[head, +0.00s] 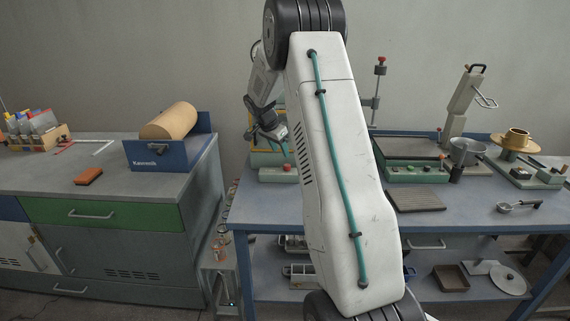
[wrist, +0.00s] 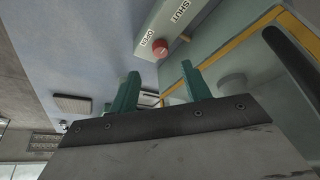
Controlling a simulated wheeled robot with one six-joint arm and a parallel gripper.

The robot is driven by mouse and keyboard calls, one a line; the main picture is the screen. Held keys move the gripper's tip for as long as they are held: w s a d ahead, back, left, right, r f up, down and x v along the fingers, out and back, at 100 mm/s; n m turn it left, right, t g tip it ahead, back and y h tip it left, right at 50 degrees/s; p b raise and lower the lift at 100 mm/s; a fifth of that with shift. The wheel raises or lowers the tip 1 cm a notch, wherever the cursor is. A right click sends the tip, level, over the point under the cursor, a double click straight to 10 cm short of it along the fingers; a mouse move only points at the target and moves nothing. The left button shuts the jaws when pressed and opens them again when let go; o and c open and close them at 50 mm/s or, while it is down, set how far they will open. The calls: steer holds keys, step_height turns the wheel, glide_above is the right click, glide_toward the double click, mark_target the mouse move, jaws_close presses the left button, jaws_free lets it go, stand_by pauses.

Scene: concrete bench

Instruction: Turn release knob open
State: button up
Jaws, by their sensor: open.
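The release knob (wrist: 159,48) is small, round and red. It sits on a pale panel (wrist: 178,22) between labels reading OPEN and SHUT. In the head view the red knob (head: 288,167) shows on a low block at the left end of the blue bench. My gripper (wrist: 160,70) has two teal fingers, spread apart with nothing between them. In the wrist view the knob appears just beyond the gap between the fingertips, apart from them. In the head view my white arm hides part of the fixture behind the knob.
On the left, a cabinet holds a blue box (head: 168,152) and an orange block (head: 88,176).

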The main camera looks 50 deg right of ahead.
mark_target(286, 165)
steer(key=x, duration=0.8)
steer(key=shift+w+d, duration=0.1)
steer(key=shift+c, duration=0.3)
steer(key=c, duration=0.9)
